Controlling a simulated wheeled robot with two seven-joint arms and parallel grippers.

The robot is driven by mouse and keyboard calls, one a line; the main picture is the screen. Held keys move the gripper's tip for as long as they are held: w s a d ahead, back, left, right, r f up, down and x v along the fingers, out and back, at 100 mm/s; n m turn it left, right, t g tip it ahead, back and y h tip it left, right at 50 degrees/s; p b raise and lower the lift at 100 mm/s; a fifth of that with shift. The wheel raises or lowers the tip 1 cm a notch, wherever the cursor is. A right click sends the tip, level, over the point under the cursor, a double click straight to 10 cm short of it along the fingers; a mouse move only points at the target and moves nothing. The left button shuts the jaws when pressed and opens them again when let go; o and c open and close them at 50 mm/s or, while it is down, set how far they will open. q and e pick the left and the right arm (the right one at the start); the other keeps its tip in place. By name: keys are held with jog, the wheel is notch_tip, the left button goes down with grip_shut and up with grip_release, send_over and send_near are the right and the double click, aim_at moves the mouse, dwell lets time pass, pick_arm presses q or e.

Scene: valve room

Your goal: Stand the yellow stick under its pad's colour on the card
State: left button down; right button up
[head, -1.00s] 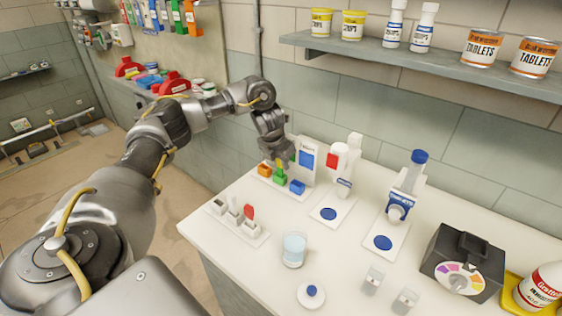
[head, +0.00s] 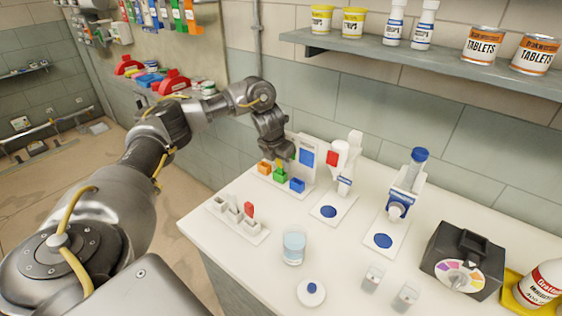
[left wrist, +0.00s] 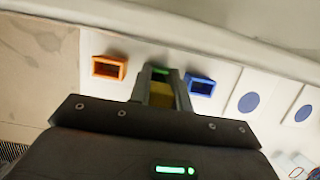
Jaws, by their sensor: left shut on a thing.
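My left gripper (head: 280,156) is shut on the yellow stick (head: 280,165), directly above the green holder (head: 280,177). In the left wrist view the yellow stick (left wrist: 184,98) shows between the fingers, with the green holder (left wrist: 160,71) just beyond. Its lower end is hidden, so I cannot tell how deep it sits. The orange holder (head: 265,169) and the blue holder (head: 297,185) stand on either side. The upright white card (head: 306,155) behind shows a blue square; its left part is hidden by my gripper. The stick's pad does not show. My right gripper is out of view.
A white rack (head: 262,238) with a red-topped piece (head: 249,210) lies in front. A glass of water (head: 293,246) and two dispensers (head: 340,165) (head: 407,190) with blue-spot mats stand to the right. A dark box with a colour dial (head: 462,262) is further right.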

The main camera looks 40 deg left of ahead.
pick_arm(q)
jog(key=c, duration=1.2)
grip_release()
jog(key=shift+f, duration=0.1)
jog(key=shift+r, duration=0.55)
jog(key=p+v, duration=0.2)
jog(key=v, duration=0.7)
jog(key=shift+s+r, duration=0.25)
jog(key=shift+r, duration=0.05)
